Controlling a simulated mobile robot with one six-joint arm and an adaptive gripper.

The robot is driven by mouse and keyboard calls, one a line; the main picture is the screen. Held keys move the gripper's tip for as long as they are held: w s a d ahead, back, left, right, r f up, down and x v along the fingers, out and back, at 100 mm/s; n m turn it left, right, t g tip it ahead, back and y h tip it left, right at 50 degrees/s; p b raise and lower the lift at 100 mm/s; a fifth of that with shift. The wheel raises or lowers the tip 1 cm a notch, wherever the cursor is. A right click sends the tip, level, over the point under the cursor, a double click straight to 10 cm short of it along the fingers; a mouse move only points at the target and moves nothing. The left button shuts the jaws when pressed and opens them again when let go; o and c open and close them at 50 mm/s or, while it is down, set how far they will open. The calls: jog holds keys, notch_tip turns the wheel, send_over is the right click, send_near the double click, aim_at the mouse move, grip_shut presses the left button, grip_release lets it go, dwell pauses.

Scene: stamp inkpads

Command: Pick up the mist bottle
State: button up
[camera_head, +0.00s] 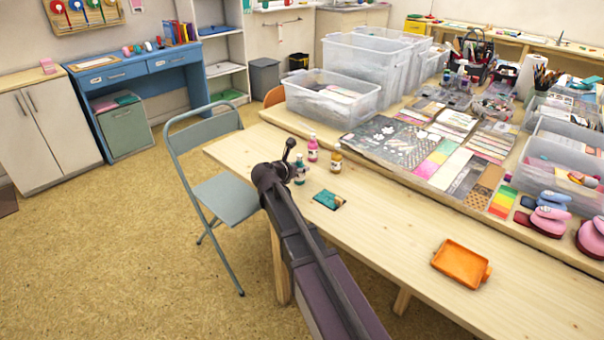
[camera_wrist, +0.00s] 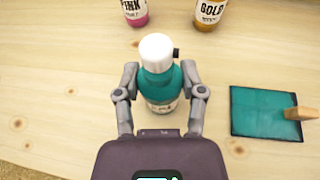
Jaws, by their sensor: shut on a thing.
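The mist bottle, teal with a white cap and a pale label (camera_wrist: 158,85), stands upright between my gripper's fingers in the wrist view. In the head view its teal side (camera_head: 300,173) shows just past the end of my arm, partly hidden by it. My gripper (camera_wrist: 156,95) is shut on the bottle, with one finger on each side of its body. In the head view my gripper (camera_head: 288,168) is at the near-left end of the wooden table. Whether the bottle touches the table is hard to tell.
A pink bottle (camera_wrist: 132,12) and a gold bottle (camera_wrist: 208,14) stand just behind. A teal inkpad (camera_wrist: 268,113) with a wooden-handled item lies to the right. An orange tray (camera_head: 461,264) lies farther right. Clear bins (camera_head: 330,100) stand behind; a folding chair (camera_head: 215,190) is left.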

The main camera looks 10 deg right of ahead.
aim_at(298, 159)
jog(key=shift+r, duration=0.2)
grip_shut()
notch_tip(298, 159, up, 3)
jog(key=p, duration=0.3)
jog(key=s+a+r+p, duration=0.1)
jog(key=s+a+p, duration=0.1)
jog(key=s+a, duration=0.7)
jog(key=s, duration=0.4)
jog(key=shift+a+r, duration=0.2)
jog(key=shift+r, duration=0.1)
jog(key=shift+d, duration=0.15)
